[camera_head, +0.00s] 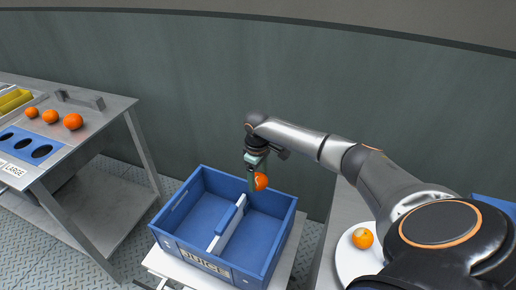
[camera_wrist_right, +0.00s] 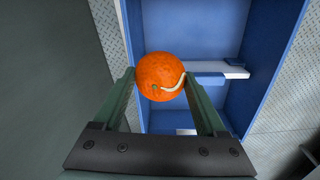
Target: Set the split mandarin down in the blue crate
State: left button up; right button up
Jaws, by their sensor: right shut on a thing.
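The split mandarin (camera_head: 260,181) is orange with a pale split line in its skin, which shows clearly in the right wrist view (camera_wrist_right: 160,77). My right gripper (camera_head: 254,176) is shut on it, with one finger on each side (camera_wrist_right: 162,92). The blue crate (camera_head: 185,249) is labelled JUICE and has a divider across its middle. The gripper holds the mandarin over the crate's far part; its exact height above the floor of the crate is hard to tell. In the right wrist view the crate's blue interior (camera_wrist_right: 190,30) lies behind the mandarin. My left gripper is not in view.
The crate stands on a white stand (camera_head: 160,262). A metal table (camera_head: 100,125) at the left holds several oranges and a blue panel with holes (camera_head: 28,148). At the right, a white plate (camera_head: 350,262) holds another orange fruit (camera_head: 362,238). A dark wall runs behind.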

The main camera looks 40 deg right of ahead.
jog(key=shift+r, duration=0.1)
jog(key=shift+p, duration=0.8)
notch_tip(320, 180, down, 18)
jog(key=b, duration=1.1)
jog(key=shift+r+b, duration=0.2)
jog(key=shift+b, duration=0.1)
jog(key=shift+f+b, duration=0.3)
jog(key=shift+f, duration=0.25)
jog(key=shift+f+b, duration=0.35)
jog(key=shift+f, duration=0.05)
jog(key=shift+f+b, duration=0.8)
jog(key=shift+f, duration=0.35)
